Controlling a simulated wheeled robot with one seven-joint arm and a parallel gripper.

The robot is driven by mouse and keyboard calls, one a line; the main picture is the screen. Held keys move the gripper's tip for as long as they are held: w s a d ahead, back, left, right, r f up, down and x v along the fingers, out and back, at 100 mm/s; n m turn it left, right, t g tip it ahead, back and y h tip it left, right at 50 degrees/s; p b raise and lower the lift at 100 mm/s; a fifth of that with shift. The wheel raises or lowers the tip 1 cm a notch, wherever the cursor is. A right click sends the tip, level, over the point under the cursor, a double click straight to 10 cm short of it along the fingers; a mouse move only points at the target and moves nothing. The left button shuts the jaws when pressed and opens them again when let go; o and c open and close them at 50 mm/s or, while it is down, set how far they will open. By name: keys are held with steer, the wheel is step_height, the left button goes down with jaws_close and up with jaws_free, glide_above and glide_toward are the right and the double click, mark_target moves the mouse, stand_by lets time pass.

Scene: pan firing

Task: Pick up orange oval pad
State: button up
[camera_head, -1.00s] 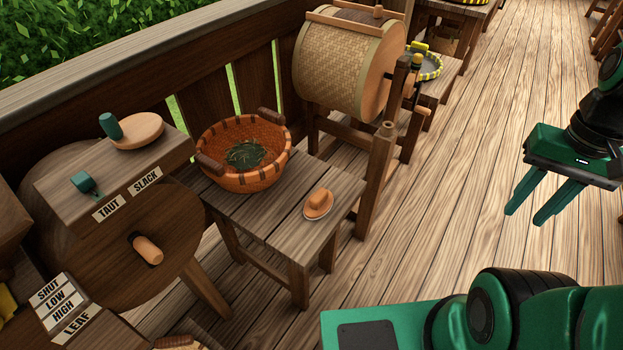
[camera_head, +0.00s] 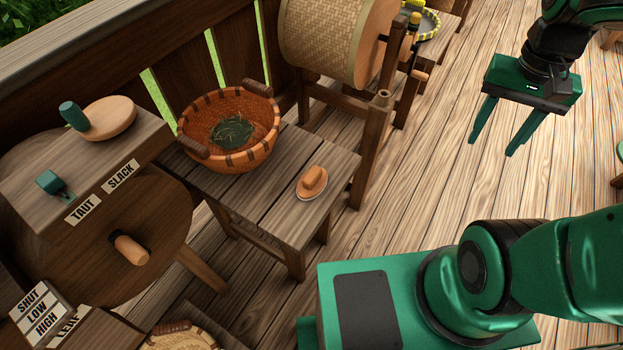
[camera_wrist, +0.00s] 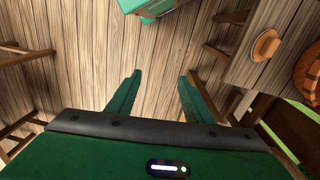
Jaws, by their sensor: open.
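The orange oval pad (camera_head: 311,184) has a raised knob on top and a pale rim below. It lies near the right end of a small wooden table (camera_head: 262,205). In the wrist view the pad (camera_wrist: 266,46) is at the upper right, beyond and to the right of my fingers. My gripper (camera_head: 492,147) is open and empty, pointing down over the floor to the right of the table, well apart from the pad. In the wrist view my gripper (camera_wrist: 158,88) shows two parted green fingers with only floor between them.
A woven basket (camera_head: 262,148) with green leaves stands on the same table, left of the pad. A wicker drum (camera_head: 325,40) on a wooden frame with a post stands behind the table. A wooden wheel (camera_head: 165,225) with a handle is at left. Floor between gripper and table is clear.

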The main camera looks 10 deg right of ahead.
steer(key=w+a+f, duration=0.5)
steer(key=w+a, duration=0.5)
steer(key=m, duration=0.1)
glide_above(312, 173)
steer(key=shift+y, duration=0.4)
steer(key=f, duration=1.6)
steer(key=shift+s+d, duration=0.1)
steer(key=shift+s, duration=0.1)
steer(key=shift+w+f, duration=0.2)
steer(key=shift+f, duration=2.65)
jaws_close()
